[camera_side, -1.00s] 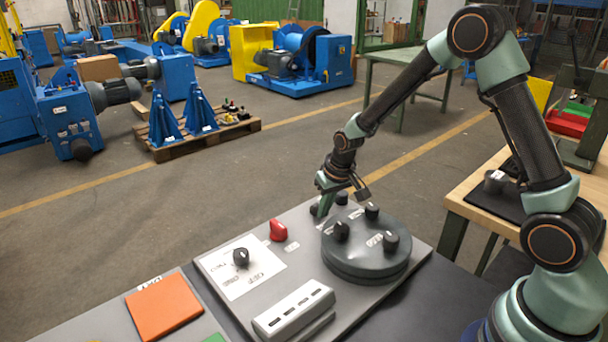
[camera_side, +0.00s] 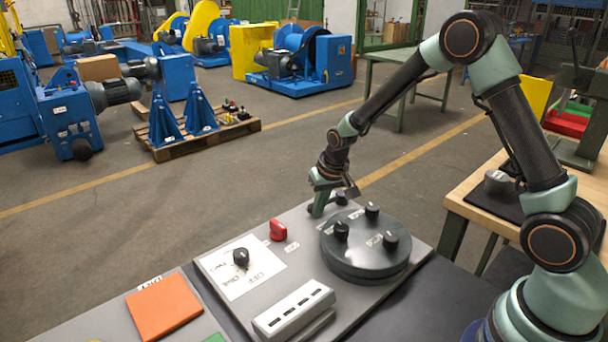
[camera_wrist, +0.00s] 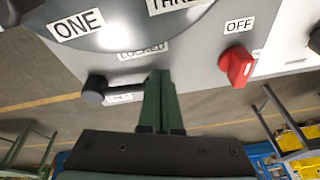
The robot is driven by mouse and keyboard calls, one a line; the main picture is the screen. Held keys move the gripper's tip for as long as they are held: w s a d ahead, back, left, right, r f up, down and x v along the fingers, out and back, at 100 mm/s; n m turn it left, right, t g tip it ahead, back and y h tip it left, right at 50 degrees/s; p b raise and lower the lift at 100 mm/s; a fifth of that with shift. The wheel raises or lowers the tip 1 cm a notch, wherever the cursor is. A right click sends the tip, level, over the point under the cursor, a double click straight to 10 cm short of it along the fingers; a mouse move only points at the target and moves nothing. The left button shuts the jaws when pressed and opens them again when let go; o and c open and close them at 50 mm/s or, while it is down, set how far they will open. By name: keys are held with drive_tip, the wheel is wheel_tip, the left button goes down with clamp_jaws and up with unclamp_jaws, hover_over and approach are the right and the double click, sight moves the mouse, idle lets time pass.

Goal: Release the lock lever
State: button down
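The lock lever (camera_wrist: 95,88) shows in the wrist view as a black round-ended handle with an arm running right towards my fingers. A LOCKED label (camera_wrist: 142,50) lies beside it on the turntable side, and a smaller label lies on its other side. In the side view the black lever knob (camera_side: 341,198) stands behind the turntable. My gripper (camera_wrist: 161,74) has its two green fingers together, with no clear gap, at the lever arm's right end; I cannot tell whether they touch it. In the side view my gripper (camera_side: 317,211) is low over the panel and hides part of the lever.
The dark round turntable (camera_side: 365,265) with several black knobs stands close by. A red knob (camera_side: 278,230) is to the left, with a black selector (camera_side: 241,257) on a white plate. A white slotted block (camera_side: 294,309) and an orange pad (camera_side: 164,307) are nearer.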

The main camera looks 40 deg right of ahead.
drive_tip(key=shift+w+a, duration=0.1)
drive_tip(key=shift+w, duration=1.65)
drive_tip(key=shift+w+d, duration=0.25)
drive_tip(key=shift+w, duration=0.55)
drive_tip(key=shift+w+d, duration=0.2)
drive_tip(key=shift+w, duration=0.7)
drive_tip(key=a+v, duration=0.2)
drive_tip(key=v, duration=0.7)
drive_tip(key=shift+w+r, duration=0.25)
drive_tip(key=shift+r, duration=0.2)
drive_tip(key=shift+a, duration=0.1)
